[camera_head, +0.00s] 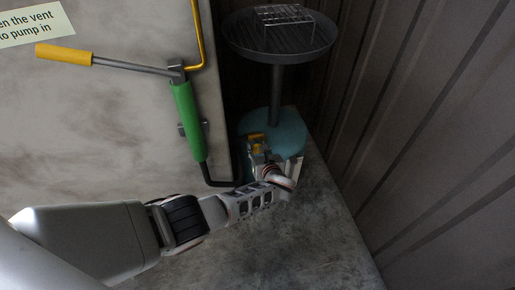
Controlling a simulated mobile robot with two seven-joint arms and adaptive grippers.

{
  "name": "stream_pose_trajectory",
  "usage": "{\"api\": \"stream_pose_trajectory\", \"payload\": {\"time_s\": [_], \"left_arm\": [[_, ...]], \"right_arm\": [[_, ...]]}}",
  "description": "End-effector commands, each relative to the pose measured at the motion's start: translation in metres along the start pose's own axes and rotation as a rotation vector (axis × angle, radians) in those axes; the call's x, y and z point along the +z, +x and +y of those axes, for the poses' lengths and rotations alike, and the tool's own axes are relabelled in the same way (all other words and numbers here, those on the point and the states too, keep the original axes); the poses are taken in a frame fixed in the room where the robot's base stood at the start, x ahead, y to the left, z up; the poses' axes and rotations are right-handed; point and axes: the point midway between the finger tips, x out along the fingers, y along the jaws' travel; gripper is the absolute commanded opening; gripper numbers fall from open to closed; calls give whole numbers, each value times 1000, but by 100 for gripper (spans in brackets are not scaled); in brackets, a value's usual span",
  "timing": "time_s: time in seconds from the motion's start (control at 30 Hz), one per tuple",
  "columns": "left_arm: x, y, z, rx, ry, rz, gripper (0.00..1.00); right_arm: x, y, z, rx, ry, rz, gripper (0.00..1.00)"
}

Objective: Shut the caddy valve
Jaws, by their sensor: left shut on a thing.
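The caddy stands in the corner to the right of the pale wall panel. It has a wide dark round pan (278,42) on a grey post (275,96) and a teal base (285,131). The gripper hides the valve body, so I cannot tell how far the handle is turned. My right gripper is not in view.
A green hand pump (187,118) with a yellow-gripped lever (64,54) and a black lower pipe (222,182) is on the pale panel (100,130), close left of my gripper. A wire rack (285,22) sits on the pan. A ribbed dark wall (420,120) bounds the right. Bare floor (325,235) lies in front.

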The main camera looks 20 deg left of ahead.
Motion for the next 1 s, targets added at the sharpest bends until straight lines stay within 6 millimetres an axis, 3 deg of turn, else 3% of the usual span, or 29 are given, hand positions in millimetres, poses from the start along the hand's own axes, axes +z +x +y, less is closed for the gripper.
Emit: {"api": "stream_pose_trajectory", "payload": {"time_s": [0.6, 1.0], "left_arm": [[-6, 2, -1, 163, 395, 4, 9], [-1, 2, -2, 204, 491, -1, 9]], "right_arm": [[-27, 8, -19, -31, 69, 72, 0], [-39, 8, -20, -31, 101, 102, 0]]}}
